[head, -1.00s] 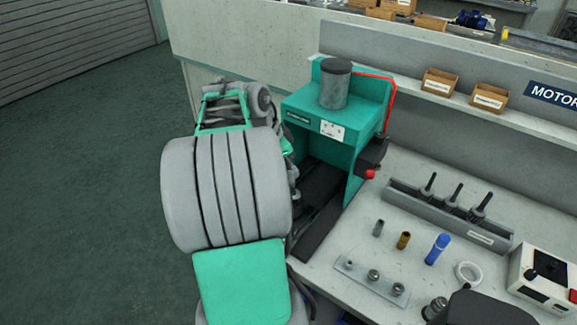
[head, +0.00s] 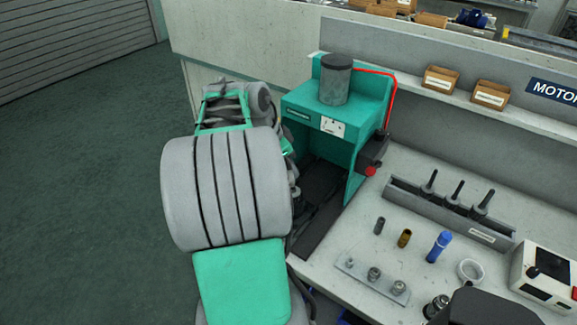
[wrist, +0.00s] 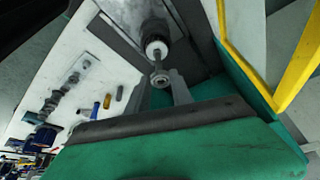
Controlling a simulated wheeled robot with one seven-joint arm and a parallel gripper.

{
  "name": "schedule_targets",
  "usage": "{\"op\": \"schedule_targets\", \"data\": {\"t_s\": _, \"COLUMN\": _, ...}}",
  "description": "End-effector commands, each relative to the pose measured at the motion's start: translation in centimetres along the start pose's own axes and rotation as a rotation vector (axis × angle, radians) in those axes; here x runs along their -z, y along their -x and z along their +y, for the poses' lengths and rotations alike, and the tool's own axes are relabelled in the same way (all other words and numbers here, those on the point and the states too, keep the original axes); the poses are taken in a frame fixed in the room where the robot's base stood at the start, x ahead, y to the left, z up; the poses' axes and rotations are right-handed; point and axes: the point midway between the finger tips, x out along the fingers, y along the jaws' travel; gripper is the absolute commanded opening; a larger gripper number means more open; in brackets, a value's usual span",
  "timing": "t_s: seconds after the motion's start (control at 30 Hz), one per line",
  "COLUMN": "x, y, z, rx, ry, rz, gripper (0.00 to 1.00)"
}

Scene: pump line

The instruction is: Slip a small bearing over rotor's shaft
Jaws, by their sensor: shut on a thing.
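In the wrist view, my gripper (wrist: 162,86) is shut on a small ring-shaped metal bearing (wrist: 160,79), held between its fingertips. Just past the bearing is the rotor (wrist: 154,32), a dark cylinder with a white collar. Its thin shaft (wrist: 157,64) points toward the bearing. The bearing is in line with or very near the shaft end; I cannot tell whether it is around the shaft or just short of it. In the head view, my arm hides the gripper, and I cannot make out the bearing or rotor there.
A teal press (head: 330,130) with a grey cylinder (head: 335,80) on top stands beside my arm. To its right, the bench holds a grey tool rack (head: 447,211), a plate with fittings (head: 372,277), a blue bottle-like piece (head: 438,247) and a white ring (head: 470,271). A control box (head: 545,278) stands at right.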

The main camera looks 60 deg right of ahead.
Motion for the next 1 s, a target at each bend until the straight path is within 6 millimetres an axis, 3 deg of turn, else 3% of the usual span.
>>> {"op": "schedule_targets", "data": {"t_s": 1.0, "x": -0.9, "y": -2.3, "z": 0.0, "rx": 0.000, "ry": 0.000, "rz": 0.000, "gripper": 0.04}}
